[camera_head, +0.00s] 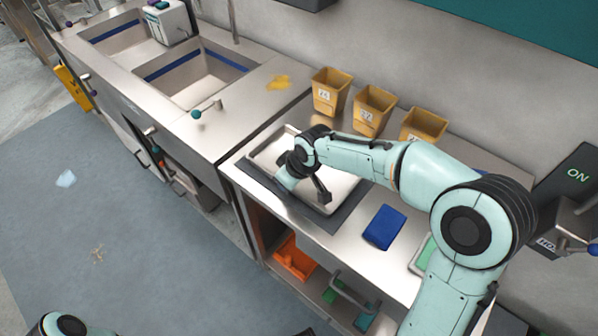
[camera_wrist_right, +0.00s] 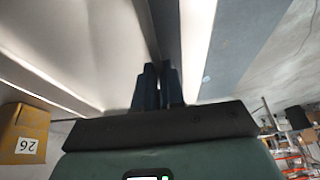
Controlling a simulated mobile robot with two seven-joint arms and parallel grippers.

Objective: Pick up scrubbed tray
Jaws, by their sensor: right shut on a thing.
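The pale, shallow tray (camera_head: 342,187) lies on a dark mat (camera_head: 262,180) on the steel counter in the head view. My right gripper (camera_head: 308,186) is at the tray's near side, partly hiding it. In the right wrist view the dark fingers of my right gripper (camera_wrist_right: 158,84) are close together on the rim of the tray (camera_wrist_right: 85,45), which fills much of the picture. I cannot tell any clear gap between tray and mat. My left gripper is out of view.
Several yellow bins, one of them (camera_head: 331,92), stand along the wall behind the tray. A blue block (camera_head: 385,227) lies to the right on the counter. A double sink (camera_head: 200,80) is at the left. An orange bin (camera_head: 294,257) sits on the shelf below.

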